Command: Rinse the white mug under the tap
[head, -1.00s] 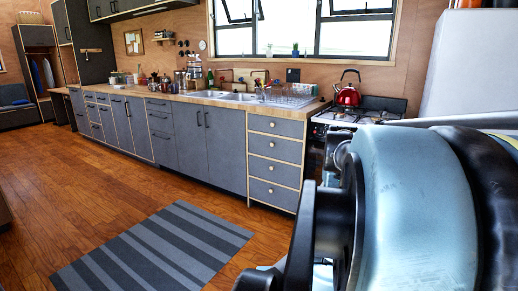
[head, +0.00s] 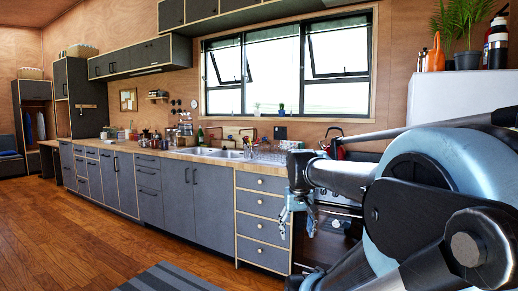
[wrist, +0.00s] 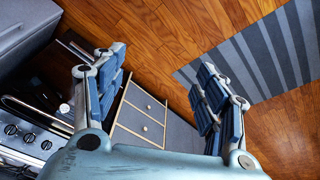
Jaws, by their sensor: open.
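The double sink (head: 225,153) is set into the wooden counter along the back wall, under the window. Thin copper-coloured shapes at its back look like the tap (head: 250,133), but they are small and unclear. I cannot make out the white mug in either view. My gripper (head: 297,218) hangs in front of the stove and the right end of the drawers, well short of the sink. In the wrist view my gripper (wrist: 158,88) is open, its two fingers wide apart with nothing between them.
A dish rack (head: 268,152) stands right of the sink. A white fridge (head: 460,98) is at the right. The wooden floor (head: 110,235) is open around a striped rug (head: 175,278).

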